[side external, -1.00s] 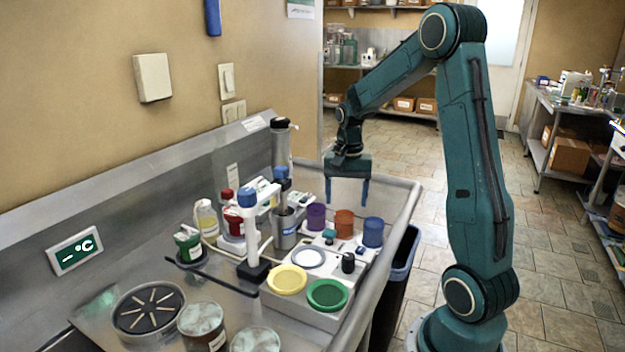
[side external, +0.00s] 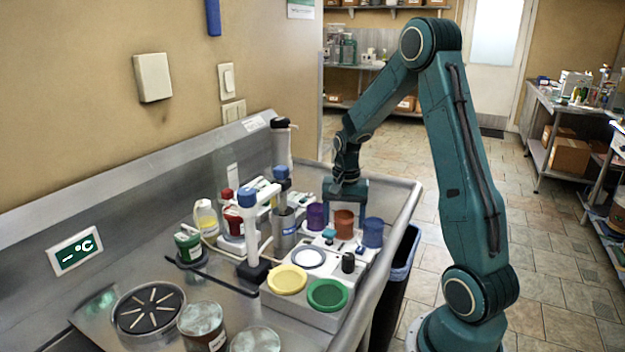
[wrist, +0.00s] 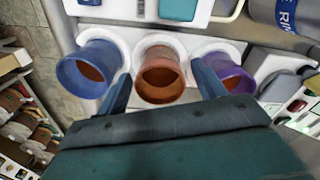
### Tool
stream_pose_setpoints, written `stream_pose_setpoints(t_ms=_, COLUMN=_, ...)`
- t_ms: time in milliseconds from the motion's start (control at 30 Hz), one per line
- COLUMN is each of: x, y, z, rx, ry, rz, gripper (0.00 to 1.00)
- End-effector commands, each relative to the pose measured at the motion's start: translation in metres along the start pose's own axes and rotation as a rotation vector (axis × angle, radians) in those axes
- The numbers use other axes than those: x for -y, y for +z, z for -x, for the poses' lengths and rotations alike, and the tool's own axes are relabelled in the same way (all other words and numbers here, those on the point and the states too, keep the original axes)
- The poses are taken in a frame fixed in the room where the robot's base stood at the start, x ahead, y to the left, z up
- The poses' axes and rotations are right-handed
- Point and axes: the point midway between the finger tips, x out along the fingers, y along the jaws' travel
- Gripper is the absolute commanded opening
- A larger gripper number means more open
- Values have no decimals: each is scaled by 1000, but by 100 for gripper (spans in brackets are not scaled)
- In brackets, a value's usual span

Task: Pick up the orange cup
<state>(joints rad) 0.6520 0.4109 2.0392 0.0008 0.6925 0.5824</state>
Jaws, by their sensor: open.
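The orange cup (side external: 344,224) stands upright in the middle of a row of three cups on the white block. It also shows in the wrist view (wrist: 161,80). The purple cup (side external: 317,215) and the blue cup (side external: 372,232) stand on either side of it. My gripper (wrist: 165,88) is open, with one finger on each side of the orange cup in the wrist view. In the side view my gripper (side external: 345,205) is low behind the row, its fingers largely hidden by the cups. I cannot tell whether the fingers touch the cup.
The yellow lid (side external: 287,279) and green lid (side external: 327,295) lie at the front of the white block. A metal cylinder (side external: 284,232) and a white stand with a blue top (side external: 252,225) stand to the left. The bench edge is close on the right.

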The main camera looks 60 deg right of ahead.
Motion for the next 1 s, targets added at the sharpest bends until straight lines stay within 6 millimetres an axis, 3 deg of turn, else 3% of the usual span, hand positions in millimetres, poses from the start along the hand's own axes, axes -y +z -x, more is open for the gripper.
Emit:
stream_pose_setpoints(t_ms=500, x=0, y=0, z=-1, rx=-1, ry=0, rz=0, gripper=69)
stream_pose_setpoints(t_ms=767, x=0, y=0, z=-1, rx=-1, ry=0, rz=0, gripper=20)
stream_pose_setpoints(t_ms=1000, x=0, y=0, z=-1, rx=-1, ry=-1, rz=0, gripper=20)
